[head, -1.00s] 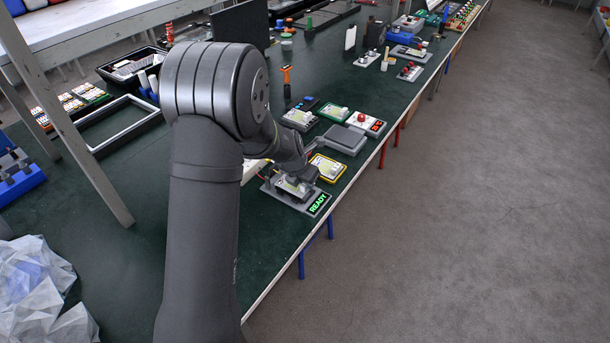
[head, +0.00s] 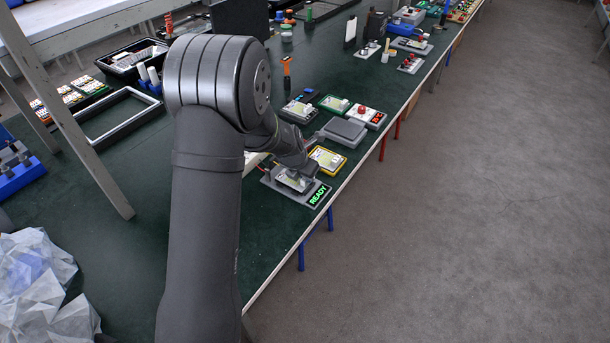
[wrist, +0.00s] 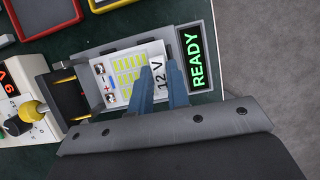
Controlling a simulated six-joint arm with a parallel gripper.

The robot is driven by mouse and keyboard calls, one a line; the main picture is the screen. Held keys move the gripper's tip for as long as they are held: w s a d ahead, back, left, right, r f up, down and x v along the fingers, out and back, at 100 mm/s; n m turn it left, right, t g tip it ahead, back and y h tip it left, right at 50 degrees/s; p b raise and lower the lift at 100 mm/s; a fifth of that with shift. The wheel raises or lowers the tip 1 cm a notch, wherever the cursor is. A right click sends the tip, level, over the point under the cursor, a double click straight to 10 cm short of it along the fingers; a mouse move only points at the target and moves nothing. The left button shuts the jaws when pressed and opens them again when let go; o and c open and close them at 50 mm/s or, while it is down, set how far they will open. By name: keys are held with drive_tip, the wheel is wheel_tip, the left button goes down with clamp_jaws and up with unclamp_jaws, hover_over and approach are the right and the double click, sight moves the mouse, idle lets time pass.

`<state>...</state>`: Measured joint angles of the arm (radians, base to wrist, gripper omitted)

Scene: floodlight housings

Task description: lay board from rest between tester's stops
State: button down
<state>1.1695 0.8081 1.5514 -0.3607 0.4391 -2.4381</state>
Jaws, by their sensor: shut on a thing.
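The tester (wrist: 206,88) is a grey plate with a green READY display (wrist: 193,58) at its right end; it also shows in the head view (head: 312,203). The board (wrist: 127,72) is pale with a grid of yellow lamps, plus and minus marks and a 12 V label. It lies over the tester's bed, left of the display. My gripper (wrist: 157,84) is shut on the board by its right part, with two blue fingers. The fingers hide part of the board and its lower edge. I cannot tell whether the board rests flat between the stops.
A black block with orange strips (wrist: 74,97) stands left of the board. A yellow-framed tray (head: 328,160) and grey box (head: 343,131) lie behind the tester. The table's edge runs close at right.

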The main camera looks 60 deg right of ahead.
drive_tip(key=shift+f, duration=0.7)
idle(0.9)
drive_tip(key=c, duration=1.3)
unclamp_jaws()
drive_tip(key=shift+r, duration=0.1)
drive_tip(key=v, duration=1.7)
drive_tip(key=x, duration=1.7)
